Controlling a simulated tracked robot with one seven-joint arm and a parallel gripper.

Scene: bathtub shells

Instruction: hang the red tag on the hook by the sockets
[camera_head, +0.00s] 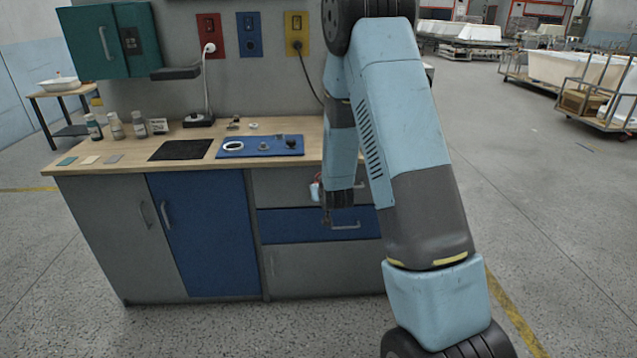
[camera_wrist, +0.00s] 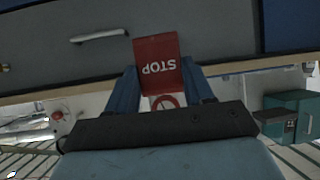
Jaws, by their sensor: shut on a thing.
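The red tag (camera_wrist: 157,55) shows in the wrist view with white STOP lettering upside down and a white part with a red ring sign below. My gripper (camera_wrist: 162,88) is shut on it, with a blue finger on each side. In the head view my gripper (camera_head: 327,213) hangs in front of the bench drawers, below the worktop. A small red and white patch beside it there may be the tag. The sockets sit on red (camera_head: 210,35), blue (camera_head: 249,34) and yellow (camera_head: 297,33) wall plates above the bench. I cannot make out the hook; my arm covers the wall right of the yellow plate.
A teal cabinet (camera_head: 105,40) hangs at left. A black cable (camera_head: 309,75) hangs from the yellow plate.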

